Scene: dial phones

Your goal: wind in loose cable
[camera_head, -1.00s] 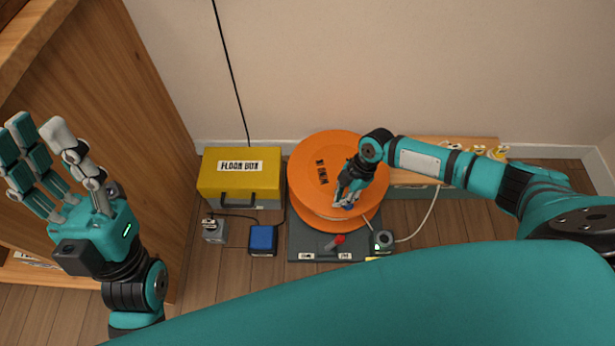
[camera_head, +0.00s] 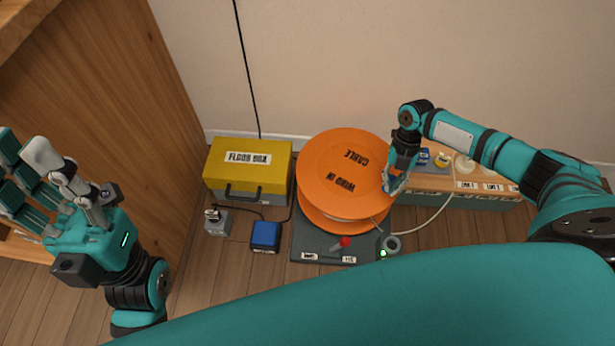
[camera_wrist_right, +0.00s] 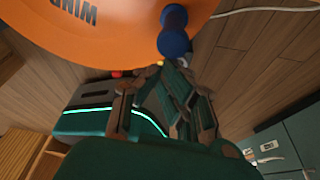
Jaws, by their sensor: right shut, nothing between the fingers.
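The orange cable reel (camera_head: 325,165), lettered WIND IN CABLE, lies flat on a dark grey base (camera_head: 310,240). A blue crank knob (camera_wrist_right: 174,32) stands on the reel near its rim in the right wrist view. My right gripper (camera_head: 392,184) is at the reel's right edge, beside this knob; it is shut and empty. In the wrist view its fingertips (camera_wrist_right: 160,72) are close to the knob; contact cannot be told. A white cable (camera_head: 437,212) leaves the reel area and curves right across the floor. My left gripper (camera_head: 45,180) is raised at the left, fingers spread open.
A yellow floor box (camera_head: 248,163) stands left of the reel, with a small grey device (camera_head: 217,222) and a blue box (camera_head: 265,236) before it. A red-tipped lever (camera_head: 344,242) and a grey round fitting (camera_head: 391,244) are in front. A low wooden-topped bench (camera_head: 460,183) stands right.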

